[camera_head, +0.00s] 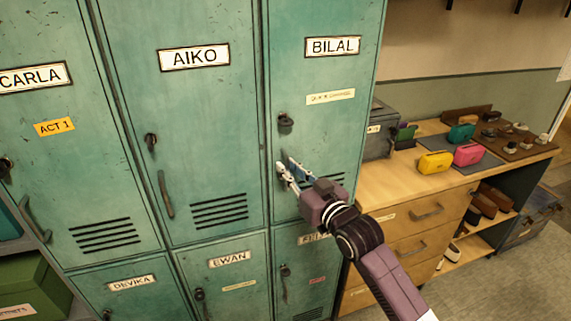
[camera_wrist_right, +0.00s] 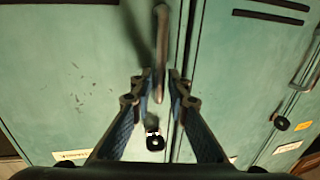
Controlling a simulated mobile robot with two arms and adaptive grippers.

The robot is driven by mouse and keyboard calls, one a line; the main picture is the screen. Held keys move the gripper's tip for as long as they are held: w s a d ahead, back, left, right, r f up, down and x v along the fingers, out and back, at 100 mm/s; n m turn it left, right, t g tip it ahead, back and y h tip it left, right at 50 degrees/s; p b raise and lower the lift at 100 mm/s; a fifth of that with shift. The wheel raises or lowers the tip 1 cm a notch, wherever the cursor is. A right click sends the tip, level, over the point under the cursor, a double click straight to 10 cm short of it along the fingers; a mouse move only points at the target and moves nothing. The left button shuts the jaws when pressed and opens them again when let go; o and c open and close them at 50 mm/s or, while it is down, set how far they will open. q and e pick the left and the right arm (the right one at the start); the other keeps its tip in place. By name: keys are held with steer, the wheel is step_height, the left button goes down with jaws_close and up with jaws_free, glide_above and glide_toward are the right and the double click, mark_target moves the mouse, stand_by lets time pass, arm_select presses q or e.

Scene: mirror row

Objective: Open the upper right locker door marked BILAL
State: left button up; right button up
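The upper right locker door marked BILAL (camera_head: 320,75) is green and looks closed, with a dark lock (camera_head: 285,123) near its left edge. Its vertical bar handle (camera_wrist_right: 161,45) shows in the right wrist view, where the picture is upside down, and the lock (camera_wrist_right: 154,140) appears below it. My right gripper (camera_head: 288,172) is at the handle, below the lock. In the wrist view its two fingers (camera_wrist_right: 161,80) are apart, one on each side of the handle, with narrow gaps visible. In the head view the fingers largely hide the handle. My left gripper is not in view.
The AIKO door (camera_head: 200,115) adjoins on the left, with its own handle (camera_head: 166,194). Lower doors, including EWAN (camera_head: 232,290), sit beneath. A wooden counter (camera_head: 400,185) with drawers, a grey box (camera_head: 381,140) and colourful small bags stands to the right.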

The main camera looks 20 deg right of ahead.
steer(key=shift+w+a, duration=0.1)
steer(key=shift+w, duration=0.45)
jaws_close()
steer(key=shift+s, duration=0.15)
